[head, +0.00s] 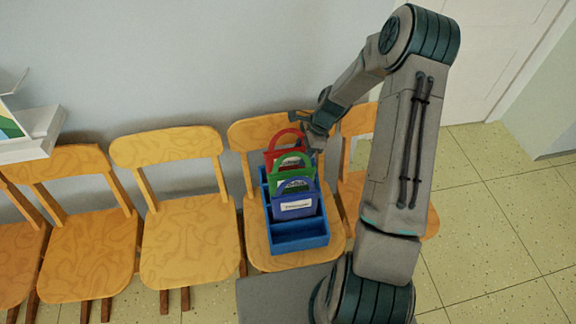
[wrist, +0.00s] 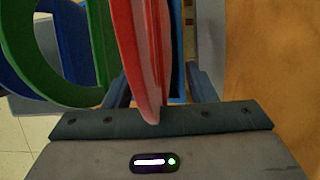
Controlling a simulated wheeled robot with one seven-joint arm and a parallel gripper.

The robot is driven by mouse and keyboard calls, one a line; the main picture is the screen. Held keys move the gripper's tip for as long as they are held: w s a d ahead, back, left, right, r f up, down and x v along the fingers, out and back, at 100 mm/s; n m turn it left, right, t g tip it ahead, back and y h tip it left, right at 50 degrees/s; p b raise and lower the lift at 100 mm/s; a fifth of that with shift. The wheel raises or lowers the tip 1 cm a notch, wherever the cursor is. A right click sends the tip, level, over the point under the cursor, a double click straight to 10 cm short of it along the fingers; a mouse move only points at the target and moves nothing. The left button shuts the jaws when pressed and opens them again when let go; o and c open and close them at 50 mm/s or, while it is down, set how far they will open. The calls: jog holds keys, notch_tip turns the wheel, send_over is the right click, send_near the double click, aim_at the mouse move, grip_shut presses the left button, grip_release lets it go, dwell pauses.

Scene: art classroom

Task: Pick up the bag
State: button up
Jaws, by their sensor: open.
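Three bags stand in a row in a blue rack (head: 301,243) on a wooden chair. The red bag (head: 270,157) is at the back, the green bag (head: 276,178) in the middle and the blue bag (head: 295,206), with a white label, at the front. My gripper (head: 303,145) is at the red bag's handle, at its right side. In the wrist view my gripper (wrist: 162,82) is open, with one finger on each side of the red handle (wrist: 140,45). The green handle (wrist: 20,75) lies to the left, outside the fingers. Contact with the red handle cannot be told.
Several wooden chairs (head: 180,240) stand in a row along the wall. A white shelf-like object (head: 30,145) is at the far left. A door (head: 500,50) is at the upper right. The tiled floor (head: 490,220) at the right is clear.

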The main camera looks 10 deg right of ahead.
grip_shut()
